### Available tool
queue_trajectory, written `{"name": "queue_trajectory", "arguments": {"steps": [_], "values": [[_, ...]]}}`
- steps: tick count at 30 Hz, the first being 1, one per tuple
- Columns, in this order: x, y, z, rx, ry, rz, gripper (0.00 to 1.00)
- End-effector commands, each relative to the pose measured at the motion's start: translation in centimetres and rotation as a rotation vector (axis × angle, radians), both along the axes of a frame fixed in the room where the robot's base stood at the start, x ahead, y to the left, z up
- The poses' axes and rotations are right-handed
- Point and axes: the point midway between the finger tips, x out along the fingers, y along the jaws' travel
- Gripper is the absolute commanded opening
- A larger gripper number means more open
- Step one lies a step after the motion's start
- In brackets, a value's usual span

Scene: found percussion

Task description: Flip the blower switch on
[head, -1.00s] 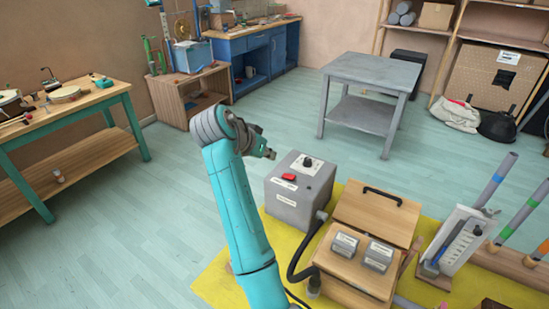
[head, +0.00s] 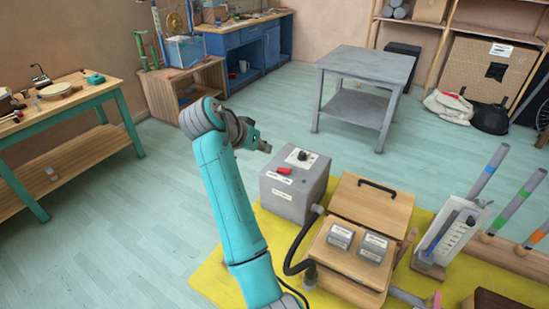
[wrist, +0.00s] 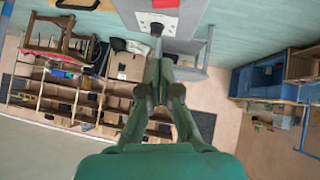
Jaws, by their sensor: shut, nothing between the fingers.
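The blower unit is a grey box (head: 292,192) with a red switch (head: 284,170), a black knob (head: 302,156) and small labels on its top. My gripper (head: 266,148) is at the upper left of the box in the head view, apart from the switch. In the wrist view my gripper (wrist: 159,62) is shut and empty, its fingers pointing towards the box. There the red switch (wrist: 165,3) is cut by the top edge, and the black knob (wrist: 156,28) shows just beyond the fingertips. I cannot tell which way the switch is tipped.
A black hose (head: 296,250) runs from the box to a wooden chest (head: 345,265) on the yellow mat (head: 215,275). An upright gauge panel (head: 450,235) and coloured tubes (head: 488,170) stand at the right. The floor behind the box is clear up to the grey table (head: 365,70).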

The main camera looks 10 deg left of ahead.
Motion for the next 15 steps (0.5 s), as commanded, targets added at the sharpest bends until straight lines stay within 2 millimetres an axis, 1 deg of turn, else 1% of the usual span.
{"name": "queue_trajectory", "arguments": {"steps": [5,15], "values": [[1.4,-1.0,-1.8,-0.002,0.003,-0.002,0.0],[5.3,-3.4,-6.1,-0.001,0.003,-0.001,0.0]]}}
